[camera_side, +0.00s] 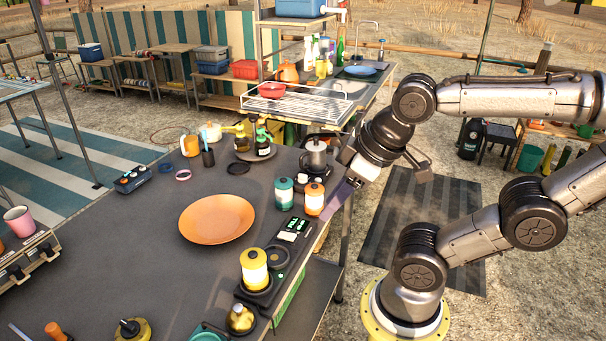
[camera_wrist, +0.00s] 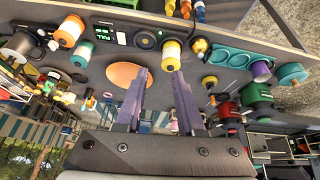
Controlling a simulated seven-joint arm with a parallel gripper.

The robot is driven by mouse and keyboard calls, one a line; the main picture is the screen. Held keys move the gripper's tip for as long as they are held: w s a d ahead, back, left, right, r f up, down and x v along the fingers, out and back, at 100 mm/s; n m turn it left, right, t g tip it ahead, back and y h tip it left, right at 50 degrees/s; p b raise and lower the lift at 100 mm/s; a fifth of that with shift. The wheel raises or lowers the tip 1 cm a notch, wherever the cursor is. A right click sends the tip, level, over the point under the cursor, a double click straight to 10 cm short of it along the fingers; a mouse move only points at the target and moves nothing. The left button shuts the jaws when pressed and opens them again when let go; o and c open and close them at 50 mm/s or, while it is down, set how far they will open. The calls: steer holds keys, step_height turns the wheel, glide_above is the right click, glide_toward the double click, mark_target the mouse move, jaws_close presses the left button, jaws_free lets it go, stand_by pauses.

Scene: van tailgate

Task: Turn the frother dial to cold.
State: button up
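No part is plainly marked as the frother dial in either view. A long black unit with lit green displays (camera_side: 293,228) lies along the table's right edge; a yellow-and-white canister (camera_side: 254,268) stands on its near end. In the wrist view, a round black dial-like part (camera_wrist: 147,40) sits between the display reading "FULL" (camera_wrist: 105,35) and the canister. I cannot tell whether it turns. My gripper (camera_wrist: 163,72) is open and empty, its two purple fingers apart. In the side view, my gripper (camera_side: 330,212) hangs by the table's right edge, beside the unit's far end.
An orange plate (camera_side: 217,218) lies left of the unit. Teal (camera_side: 284,195) and orange (camera_side: 314,198) canisters stand close to my gripper, with a metal pot (camera_side: 316,155) behind. A small dark box with knobs (camera_side: 132,180) lies farther left. The table's left middle is clear.

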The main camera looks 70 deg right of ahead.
steer(key=shift+o, duration=0.3)
steer(key=shift+n, duration=0.8)
steer(key=w+r, duration=0.1)
steer(key=r, duration=0.2)
steer(key=w+r, duration=0.1)
steer(key=shift+w+d+r, duration=0.15)
steer(key=shift+w+r, duration=0.15)
steer(key=w+d+r+n, duration=0.1)
steer(key=w+d+r, duration=0.2)
steer(key=w+r, duration=0.3)
steer(key=w+d+f+g+h, duration=0.1)
steer(key=w+d+g, duration=0.1)
steer(key=w+d, duration=0.85)
steer(key=m+g+y, duration=0.1)
steer(key=m+g, duration=0.2)
steer(key=m, duration=0.1)
glide_above(303, 175)
step_height(303, 175, down, 17)
step_height(303, 175, down, 13)
steer(key=shift+d+f, duration=0.1)
steer(key=shift+c, duration=0.2)
jaws_close()
